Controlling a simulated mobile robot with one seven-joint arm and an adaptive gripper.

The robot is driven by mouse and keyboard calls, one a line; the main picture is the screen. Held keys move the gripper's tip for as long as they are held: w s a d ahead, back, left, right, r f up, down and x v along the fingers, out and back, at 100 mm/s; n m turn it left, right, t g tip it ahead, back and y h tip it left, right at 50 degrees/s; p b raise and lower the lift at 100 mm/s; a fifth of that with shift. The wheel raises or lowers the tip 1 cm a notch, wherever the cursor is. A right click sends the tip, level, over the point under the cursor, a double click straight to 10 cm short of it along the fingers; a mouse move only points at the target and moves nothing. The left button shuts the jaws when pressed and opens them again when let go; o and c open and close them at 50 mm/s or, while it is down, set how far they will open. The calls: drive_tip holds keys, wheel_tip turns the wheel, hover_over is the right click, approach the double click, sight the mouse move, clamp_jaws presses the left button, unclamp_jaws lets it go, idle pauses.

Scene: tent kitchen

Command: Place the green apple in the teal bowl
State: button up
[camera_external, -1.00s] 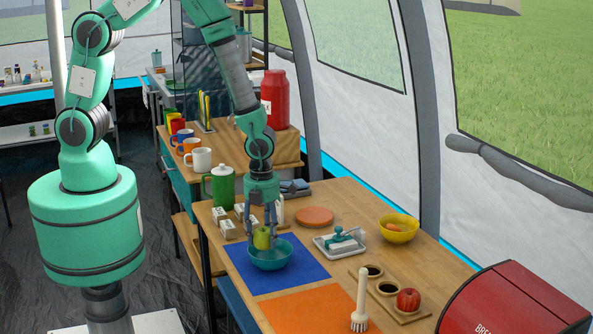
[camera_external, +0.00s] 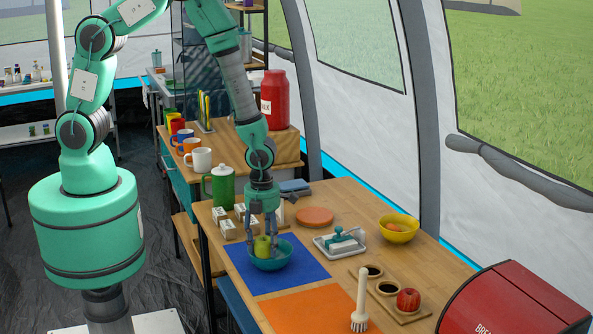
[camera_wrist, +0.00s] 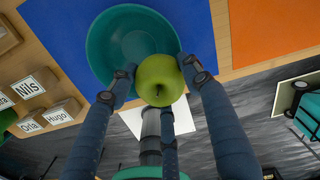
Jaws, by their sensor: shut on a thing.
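The green apple (camera_external: 262,246) is between the fingers of my gripper (camera_external: 263,240), low at the teal bowl (camera_external: 272,262). In the wrist view the apple (camera_wrist: 160,80) sits between the fingertips and overlaps the near rim of the bowl (camera_wrist: 108,45). My gripper is shut on the apple. The apple's lower part is hidden by the bowl wall in the outside view. I cannot tell whether it touches the bowl's bottom. The bowl stands upright on a blue mat (camera_external: 306,270).
An orange mat (camera_external: 310,308) lies in front. Name blocks (camera_external: 228,229) stand to the left. A white tray (camera_external: 325,250), a yellow bowl (camera_external: 399,232) with orange food, a board with a red apple (camera_external: 408,299) and a white brush (camera_external: 360,310) are to the right. A green pot (camera_external: 222,188) stands behind.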

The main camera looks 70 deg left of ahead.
sight(264, 238)
drive_tip(key=shift+f, duration=0.1)
drive_tip(key=o, duration=1.2)
wheel_tip(264, 238, up, 13)
drive_tip(key=p, duration=0.2)
idle(0.4)
